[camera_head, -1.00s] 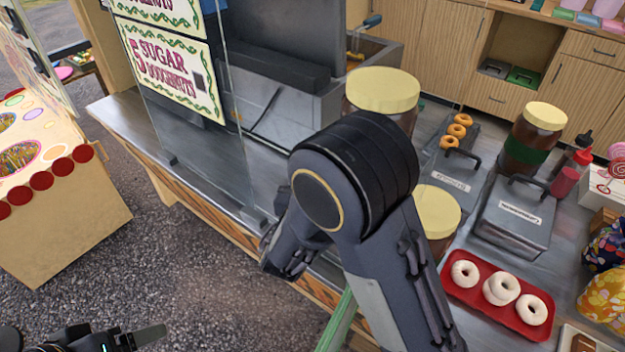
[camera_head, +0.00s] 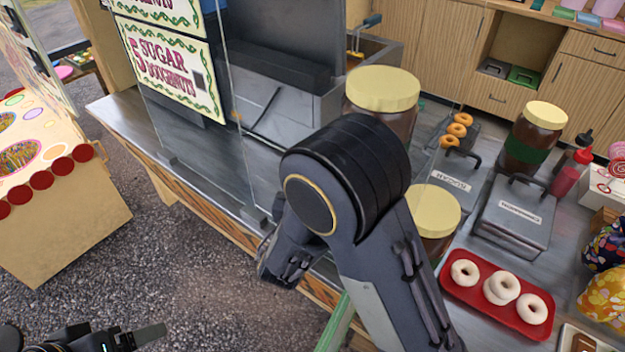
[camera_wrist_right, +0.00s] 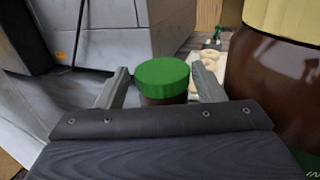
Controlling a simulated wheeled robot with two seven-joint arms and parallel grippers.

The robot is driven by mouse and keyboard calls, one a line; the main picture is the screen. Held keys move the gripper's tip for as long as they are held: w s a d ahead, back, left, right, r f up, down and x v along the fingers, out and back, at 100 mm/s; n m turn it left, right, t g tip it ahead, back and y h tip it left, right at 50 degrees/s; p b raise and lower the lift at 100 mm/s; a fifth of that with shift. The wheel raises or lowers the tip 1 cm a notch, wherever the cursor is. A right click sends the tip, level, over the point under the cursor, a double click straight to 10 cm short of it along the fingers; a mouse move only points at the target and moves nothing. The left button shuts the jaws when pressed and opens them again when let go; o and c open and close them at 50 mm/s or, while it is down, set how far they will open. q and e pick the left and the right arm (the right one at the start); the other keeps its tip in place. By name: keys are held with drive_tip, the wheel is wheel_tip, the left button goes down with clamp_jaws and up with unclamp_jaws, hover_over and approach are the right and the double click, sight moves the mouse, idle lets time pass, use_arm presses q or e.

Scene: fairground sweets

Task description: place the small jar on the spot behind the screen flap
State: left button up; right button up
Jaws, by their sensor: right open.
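A small jar (camera_wrist_right: 163,82) with a green lid and dark brown body stands in the right wrist view. It is between the two fingers of my right gripper (camera_wrist_right: 160,85), which is open; I cannot tell whether either finger touches it. In the head view my right arm hides this jar and the right gripper. The clear screen flap (camera_head: 205,130) stands upright on the metal counter, left of my right arm. The spot behind it cannot be made out. My left gripper (camera_head: 135,338) is at the lower left, over the gravel, far from the jar; its opening is unclear.
A large brown jar (camera_wrist_right: 275,90) with a cream lid stands close on the right in the wrist view. Cream-lidded jars (camera_head: 383,90), metal bins (camera_head: 515,215) and a red doughnut tray (camera_head: 480,310) crowd the counter's right. Bare counter (camera_head: 150,125) lies at left.

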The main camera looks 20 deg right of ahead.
drive_tip(key=b+v, duration=0.1)
drive_tip(key=v, duration=1)
drive_tip(key=shift+w, duration=0.1)
